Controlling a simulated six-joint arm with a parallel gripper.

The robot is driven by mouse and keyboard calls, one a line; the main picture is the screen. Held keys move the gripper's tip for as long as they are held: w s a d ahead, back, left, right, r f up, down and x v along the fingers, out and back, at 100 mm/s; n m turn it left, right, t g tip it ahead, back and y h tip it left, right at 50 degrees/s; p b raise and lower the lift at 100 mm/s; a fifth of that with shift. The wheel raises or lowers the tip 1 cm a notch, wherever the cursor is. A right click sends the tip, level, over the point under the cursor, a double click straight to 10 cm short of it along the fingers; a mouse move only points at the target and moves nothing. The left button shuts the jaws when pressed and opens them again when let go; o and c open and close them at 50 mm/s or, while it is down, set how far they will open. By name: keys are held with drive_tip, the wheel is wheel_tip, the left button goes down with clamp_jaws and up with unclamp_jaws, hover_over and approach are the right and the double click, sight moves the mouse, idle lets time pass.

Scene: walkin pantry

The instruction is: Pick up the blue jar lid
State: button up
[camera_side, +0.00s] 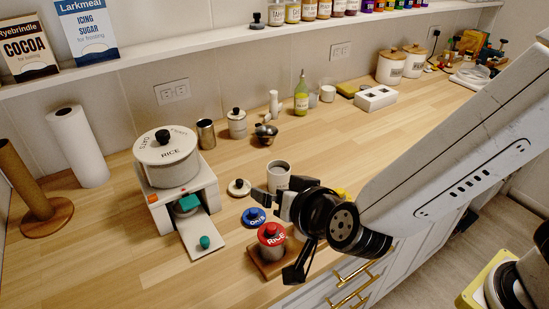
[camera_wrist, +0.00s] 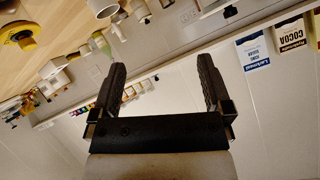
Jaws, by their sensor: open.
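The blue jar lid (camera_side: 255,217), marked OATS and with a dark knob, lies on the wooden counter in the side view. The blue lid does not show in the wrist view.
A grey mug (camera_side: 278,177) and a cream lid (camera_side: 238,188) are near my gripper. The RICE jar stands on a wooden board (camera_side: 262,268). A white stand (camera_side: 152,207) carries a large canister at left. Counter at front left is clear. A yellow lid (camera_wrist: 18,28) shows in the wrist view.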

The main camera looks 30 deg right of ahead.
drive_tip(key=w+a+m+g+y, duration=0.3)
drive_tip(key=w+a+g+y, duration=0.3)
drive_tip(key=a, duration=0.6)
drive_tip(key=m+g+h, duration=0.6)
drive_tip(key=m, duration=0.4)
hover_over(253, 210)
wheel_tip(253, 210, down, 10)
drive_tip(key=shift+d+f, duration=0.15)
drive_tip(key=shift+f, duration=1.5)
drive_tip(key=shift+f, duration=0.1)
drive_tip(key=shift+f, duration=2.45)
